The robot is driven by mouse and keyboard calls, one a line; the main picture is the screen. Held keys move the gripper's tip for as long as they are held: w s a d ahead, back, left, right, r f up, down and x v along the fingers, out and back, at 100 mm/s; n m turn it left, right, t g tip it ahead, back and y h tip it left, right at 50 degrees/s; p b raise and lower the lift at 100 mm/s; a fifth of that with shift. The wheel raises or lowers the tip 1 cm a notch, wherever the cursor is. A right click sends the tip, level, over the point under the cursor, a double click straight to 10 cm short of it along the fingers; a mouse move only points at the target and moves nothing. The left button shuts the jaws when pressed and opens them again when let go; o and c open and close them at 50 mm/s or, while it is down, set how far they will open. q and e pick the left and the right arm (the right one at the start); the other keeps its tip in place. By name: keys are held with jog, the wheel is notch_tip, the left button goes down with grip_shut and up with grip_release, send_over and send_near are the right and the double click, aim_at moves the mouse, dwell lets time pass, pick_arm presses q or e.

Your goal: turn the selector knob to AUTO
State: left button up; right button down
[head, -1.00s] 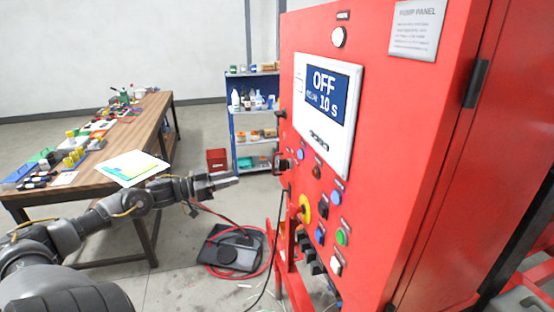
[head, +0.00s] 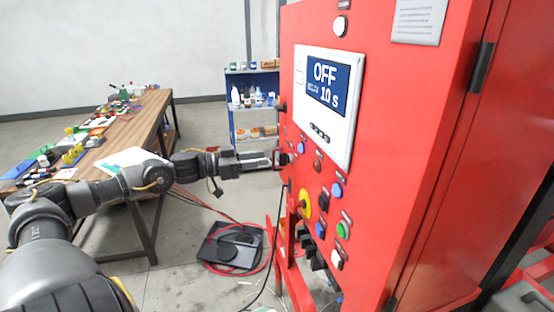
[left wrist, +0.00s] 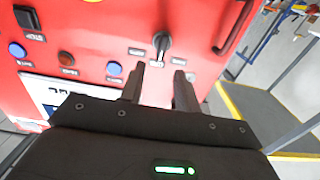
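The selector knob (left wrist: 162,42) is a black lever-type knob on the red panel. In the left wrist view it stands just beyond my fingertips, roughly in line with the gap between them. Small labels sit around it, too small to read. My left gripper (left wrist: 158,70) is open, with nothing between its two dark fingers. In the head view the left gripper (head: 268,161) points right at the panel's left edge, close to the knob (head: 284,159); I cannot tell whether they touch. The display (head: 326,84) reads OFF and 10 s. My right gripper is in neither view.
The red pump panel (head: 400,130) carries several buttons, a yellow-ringed switch (head: 304,205) and a red handle (left wrist: 236,28) beside the knob. A wooden bench (head: 135,140) stands left, a blue shelf (head: 231,100) behind. Cables lie on the floor below.

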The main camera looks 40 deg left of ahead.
aim_at(283, 159)
pick_arm(q)
jog(key=p+x, duration=0.2)
jog(key=x, duration=0.4)
dwell(0.5)
jog(key=shift+c, duration=0.4)
grip_shut()
